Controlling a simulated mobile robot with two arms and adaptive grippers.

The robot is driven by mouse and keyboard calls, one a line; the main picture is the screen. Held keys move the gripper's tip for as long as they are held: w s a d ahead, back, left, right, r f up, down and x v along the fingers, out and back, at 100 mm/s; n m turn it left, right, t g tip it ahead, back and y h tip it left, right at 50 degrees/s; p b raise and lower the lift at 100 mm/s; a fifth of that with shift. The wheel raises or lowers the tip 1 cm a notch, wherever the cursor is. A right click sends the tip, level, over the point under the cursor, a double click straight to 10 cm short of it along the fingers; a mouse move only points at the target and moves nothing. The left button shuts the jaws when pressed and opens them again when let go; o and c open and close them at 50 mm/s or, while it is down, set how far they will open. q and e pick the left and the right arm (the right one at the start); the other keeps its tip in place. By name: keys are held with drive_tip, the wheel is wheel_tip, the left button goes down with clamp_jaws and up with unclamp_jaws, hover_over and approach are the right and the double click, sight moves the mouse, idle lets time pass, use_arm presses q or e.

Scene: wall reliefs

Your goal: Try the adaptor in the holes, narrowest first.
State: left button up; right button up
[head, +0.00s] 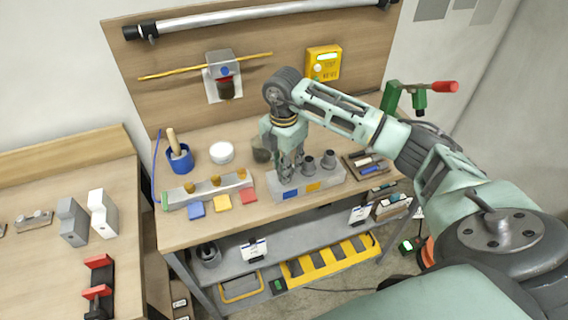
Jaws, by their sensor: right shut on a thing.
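My right gripper (290,172) reaches down over the left end of a grey block (330,182) with a blue and a yellow label on its front. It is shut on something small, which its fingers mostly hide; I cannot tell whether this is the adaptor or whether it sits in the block. Two dark stepped round pieces (308,164) (328,159) stand upright on the block, right of the fingers. Hole openings are not clear. My left gripper is not in view.
A long grey block (180,196) with brass knobs lies left, with blue, yellow and red tags (222,203) before it. A blue pot (180,163), a white bowl (221,153) and a dark cup (261,151) stand behind. A tool tray (368,166) lies right. A green clamp (392,95) rises behind.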

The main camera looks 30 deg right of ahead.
drive_tip(key=shift+f+b, duration=0.5)
drive_tip(key=shift+f, duration=0.3)
drive_tip(key=o, duration=1.2)
wheel_tip(320, 180, up, 12)
drive_tip(key=shift+r, duration=0.1)
